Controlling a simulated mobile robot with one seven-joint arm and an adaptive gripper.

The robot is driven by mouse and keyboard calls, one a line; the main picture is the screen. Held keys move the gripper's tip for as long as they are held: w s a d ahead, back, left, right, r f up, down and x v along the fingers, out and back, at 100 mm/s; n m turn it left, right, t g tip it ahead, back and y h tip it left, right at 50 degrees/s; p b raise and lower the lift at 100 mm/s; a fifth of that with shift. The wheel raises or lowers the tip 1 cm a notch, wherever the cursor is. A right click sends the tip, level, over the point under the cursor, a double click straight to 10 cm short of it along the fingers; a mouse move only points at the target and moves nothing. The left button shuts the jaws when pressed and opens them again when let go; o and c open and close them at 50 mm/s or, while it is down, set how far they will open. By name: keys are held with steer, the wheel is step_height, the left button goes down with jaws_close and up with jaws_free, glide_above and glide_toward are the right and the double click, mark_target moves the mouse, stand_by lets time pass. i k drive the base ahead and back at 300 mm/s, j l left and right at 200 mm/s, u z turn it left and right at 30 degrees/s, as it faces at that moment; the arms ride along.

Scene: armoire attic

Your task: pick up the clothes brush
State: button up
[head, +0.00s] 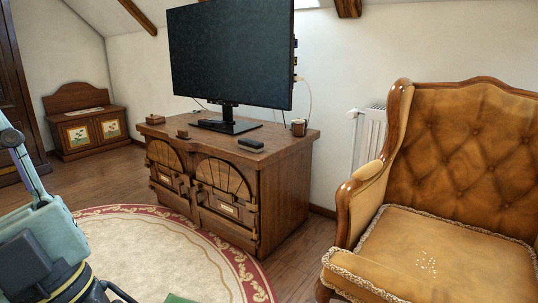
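A small dark-topped object with a brown lower part (250,144) lies on the front right of the wooden cabinet top (275,138). It may be the clothes brush, but it is too small to tell for sure. My arm is at the lower left, and dark parts that look like my gripper (97,292) are cut off by the bottom edge. I cannot make out its fingertips or whether it is open. It is well apart from the cabinet top.
A monitor (230,55) stands on the cabinet, with a mug (299,128) and a small wooden box (155,119) nearby. A tufted armchair (440,240) is at the right. A round rug (150,250) covers open floor before the cabinet.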

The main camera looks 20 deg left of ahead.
mark_target(257, 146)
steer(key=i+j+u, duration=0.1)
steer(key=i+u, duration=0.2)
steer(key=i, duration=0.65)
steer(key=i+l+u, duration=0.15)
steer(key=i+u, duration=0.15)
steer(key=i, duration=0.6)
